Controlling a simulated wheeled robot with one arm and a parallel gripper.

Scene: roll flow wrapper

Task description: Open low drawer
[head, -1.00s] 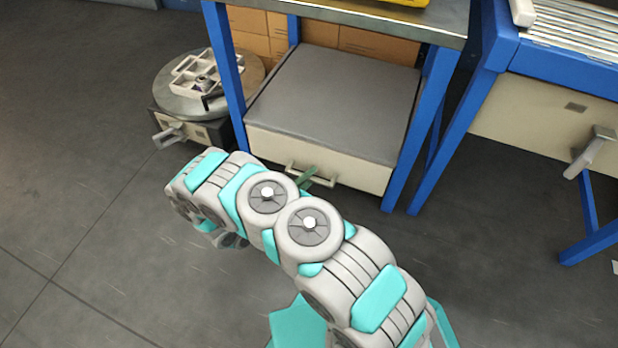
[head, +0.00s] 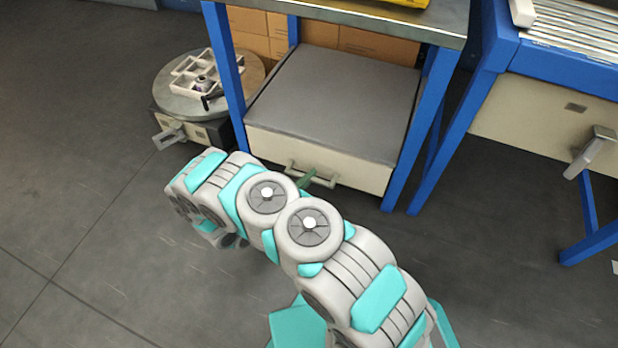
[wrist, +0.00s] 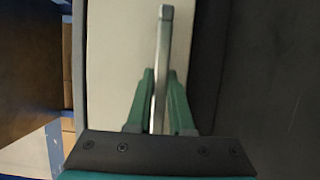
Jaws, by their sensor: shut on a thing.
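The low drawer (head: 350,165) is a cream-fronted box with a grey top, between the blue legs of the workbench. It looks closed or nearly so; I cannot tell exactly. Its pale bar handle (head: 325,181) is on the front, partly hidden by my arm. The green fingers of my gripper (head: 306,181) reach the handle in the head view. In the wrist view the handle (wrist: 162,60) runs upright between the two green fingers of my gripper (wrist: 161,95), which are shut on it. The cream drawer front (wrist: 118,60) lies behind it.
Blue bench legs (head: 422,130) stand on both sides of the drawer. A round turntable (head: 180,97) with a grey fixture stands at the left. A blue-framed conveyor table (head: 555,60) with a lever handle is at the right. The floor in front and at the left is clear.

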